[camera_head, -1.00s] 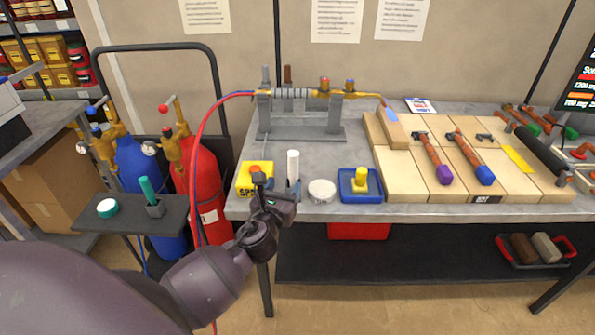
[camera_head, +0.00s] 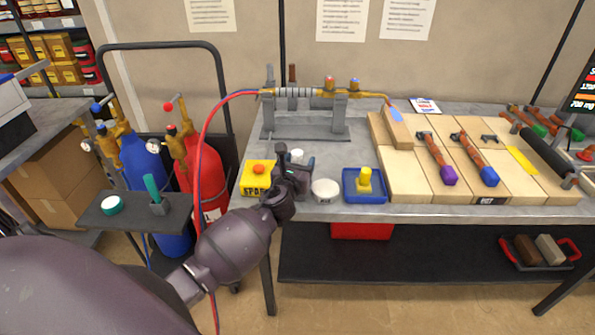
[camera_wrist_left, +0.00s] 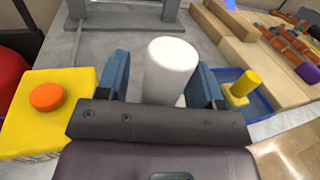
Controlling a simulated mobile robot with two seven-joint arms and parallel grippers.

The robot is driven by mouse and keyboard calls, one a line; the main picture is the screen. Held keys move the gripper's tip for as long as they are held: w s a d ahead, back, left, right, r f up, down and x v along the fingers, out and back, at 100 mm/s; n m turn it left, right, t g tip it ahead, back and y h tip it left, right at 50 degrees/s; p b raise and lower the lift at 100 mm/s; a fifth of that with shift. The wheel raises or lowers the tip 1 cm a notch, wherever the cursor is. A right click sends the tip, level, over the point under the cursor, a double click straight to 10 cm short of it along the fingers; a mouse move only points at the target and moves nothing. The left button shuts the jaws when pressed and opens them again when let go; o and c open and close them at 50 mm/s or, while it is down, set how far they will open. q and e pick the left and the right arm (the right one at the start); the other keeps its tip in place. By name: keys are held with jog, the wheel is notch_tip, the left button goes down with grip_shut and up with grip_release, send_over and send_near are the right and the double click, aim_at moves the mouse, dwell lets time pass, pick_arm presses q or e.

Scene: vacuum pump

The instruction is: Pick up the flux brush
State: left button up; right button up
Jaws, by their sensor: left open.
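The white upright cylinder, which looks like the handle of the flux brush (camera_wrist_left: 171,68), stands on the grey workbench. Its top also shows in the head view (camera_head: 297,155); its lower part is hidden behind my gripper. My left gripper (camera_wrist_left: 158,82) is open, with its blue-padded fingers on either side of the cylinder. A gap shows on the left side; the cylinder is close to the right finger, and I cannot tell whether they touch. The left gripper also shows at the bench's front edge in the head view (camera_head: 293,172). My right gripper is not in view.
A yellow box with an orange button (camera_head: 258,175) is close on the left. A white round pot (camera_head: 325,190) and a blue tray with a yellow peg (camera_head: 364,185) are on the right. A metal stand (camera_head: 305,128) is behind. A red hose (camera_head: 203,130) hangs at left.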

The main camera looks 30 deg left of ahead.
pick_arm(q)
jog(key=shift+w, duration=0.15)
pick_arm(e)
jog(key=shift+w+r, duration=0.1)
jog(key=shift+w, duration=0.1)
pick_arm(q)
jog(key=c, duration=1)
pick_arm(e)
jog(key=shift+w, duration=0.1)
pick_arm(q)
jog(key=shift+r, duration=0.15)
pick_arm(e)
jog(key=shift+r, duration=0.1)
pick_arm(q)
jog(key=shift+r, duration=0.35)
notch_tip(320, 180, up, 19)
jog(key=p, duration=0.3)
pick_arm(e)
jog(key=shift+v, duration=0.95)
